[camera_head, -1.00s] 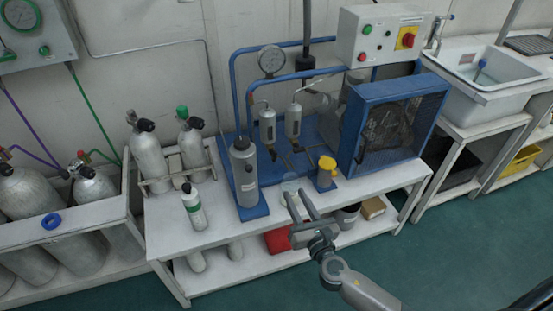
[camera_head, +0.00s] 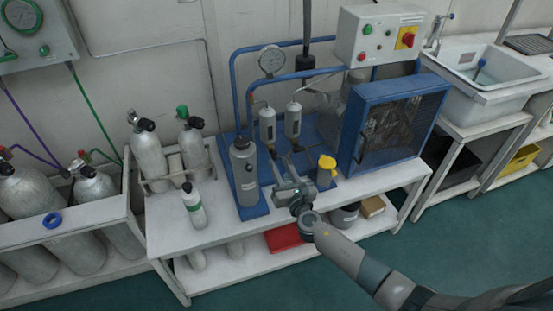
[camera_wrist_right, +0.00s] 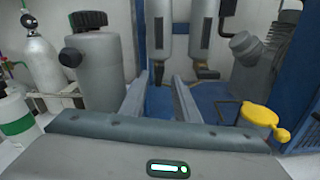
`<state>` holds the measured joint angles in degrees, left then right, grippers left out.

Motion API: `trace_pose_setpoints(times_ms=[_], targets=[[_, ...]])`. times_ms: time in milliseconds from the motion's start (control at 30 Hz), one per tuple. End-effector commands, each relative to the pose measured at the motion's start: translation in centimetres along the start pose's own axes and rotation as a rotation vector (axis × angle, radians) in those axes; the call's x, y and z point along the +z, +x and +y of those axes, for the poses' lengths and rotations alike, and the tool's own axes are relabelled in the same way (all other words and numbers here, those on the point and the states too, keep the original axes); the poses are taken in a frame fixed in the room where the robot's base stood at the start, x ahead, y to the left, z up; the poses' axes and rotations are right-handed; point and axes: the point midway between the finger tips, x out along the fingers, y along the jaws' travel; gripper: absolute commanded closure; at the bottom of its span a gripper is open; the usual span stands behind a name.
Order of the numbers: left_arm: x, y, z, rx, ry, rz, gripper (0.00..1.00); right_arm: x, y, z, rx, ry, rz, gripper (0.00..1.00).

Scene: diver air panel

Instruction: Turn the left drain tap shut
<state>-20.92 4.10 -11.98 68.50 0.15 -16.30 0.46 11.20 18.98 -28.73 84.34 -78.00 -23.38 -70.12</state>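Two grey separator cylinders hang side by side at the blue compressor frame. The left one (camera_head: 267,125) has the left drain tap at its foot; this shows in the right wrist view as a small dark and brass-coloured piece (camera_wrist_right: 158,72). The right cylinder (camera_head: 293,119) has a like tap (camera_wrist_right: 207,73). My right gripper (camera_head: 281,162) is in front of and below the left cylinder. Its fingers (camera_wrist_right: 160,80) are open, with the left tap showing between the tips in the right wrist view. I cannot tell whether they touch it. My left gripper is not in view.
A grey filter canister (camera_head: 244,170) stands close left of my right gripper. A yellow-capped post (camera_head: 326,170) stands close right. The blue caged compressor guard (camera_head: 395,125) is further right. A small green-banded bottle (camera_head: 194,207) stands on the white bench (camera_head: 225,235).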

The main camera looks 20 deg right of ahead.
Motion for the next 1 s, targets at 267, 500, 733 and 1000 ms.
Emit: trace_pose_setpoints(times_ms=[267, 500, 733, 1000], targets=[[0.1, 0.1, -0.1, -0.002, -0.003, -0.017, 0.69, 0.0, 3.2, 0.0, 0.000, 0.000, 0.000, 0.72], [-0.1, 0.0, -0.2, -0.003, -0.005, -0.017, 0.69, 0.0, 3.7, 0.0, 0.001, 0.000, 0.000, 0.72], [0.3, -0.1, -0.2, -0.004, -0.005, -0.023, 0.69, 0.0, 3.7, 0.0, 0.001, 0.000, 0.000, 0.83], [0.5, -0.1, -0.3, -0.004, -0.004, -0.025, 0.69, 0.0, 3.7, 0.0, 0.000, 0.001, 0.000, 1.00]])
